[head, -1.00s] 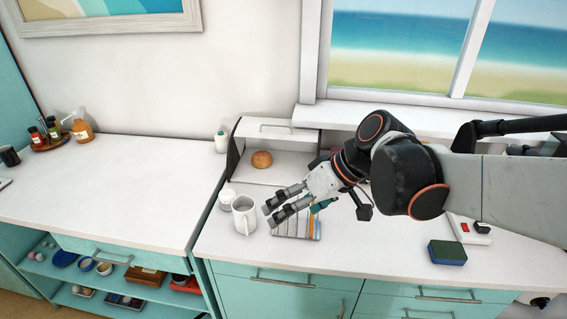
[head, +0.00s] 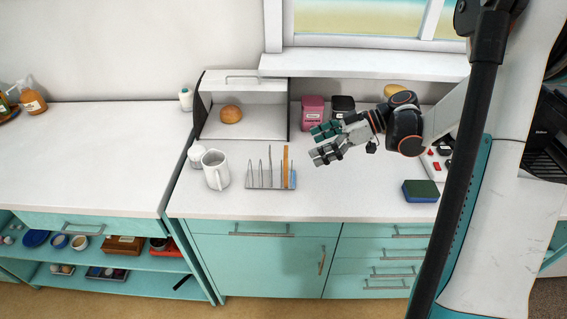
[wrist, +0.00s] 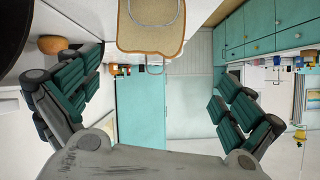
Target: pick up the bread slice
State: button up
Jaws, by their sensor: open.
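The bread slice (head: 286,165) stands upright, edge-on, in the right part of a wire toast rack (head: 262,186) on the counter. In the wrist view the bread slice (wrist: 150,42) shows its tan face at the top middle, with rack wire in front of it. My gripper (head: 318,145) is open and empty, to the right of the rack and apart from it. In the wrist view its green-padded fingers (wrist: 160,78) are spread wide at left and right, and the slice lies beyond them, not between them.
A white mug (head: 215,170) stands left of the rack. Behind is an open bread box (head: 258,120) with a round bun (head: 231,114). Pink (head: 313,112) and black (head: 342,106) canisters stand behind my gripper. A sponge (head: 421,191) lies at right. Counter in front of my gripper is clear.

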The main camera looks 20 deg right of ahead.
aim_at(286, 167)
jog(key=d+f+n+y, duration=0.1)
jog(key=d+f+n, duration=0.1)
jog(key=d+f, duration=0.25)
jog(key=b+x, duration=0.1)
jog(key=x, duration=0.2)
jog(key=b+x, duration=0.1)
jog(key=x, duration=0.3)
jog(key=shift+w+a+b, duration=0.3)
jog(key=shift+b, duration=0.05)
jog(key=shift+b+x, duration=1.05)
jog(key=shift+x, duration=1.65)
jog(key=shift+s+r, duration=0.1)
jog(key=shift+r, duration=0.1)
jog(key=c, duration=0.8)
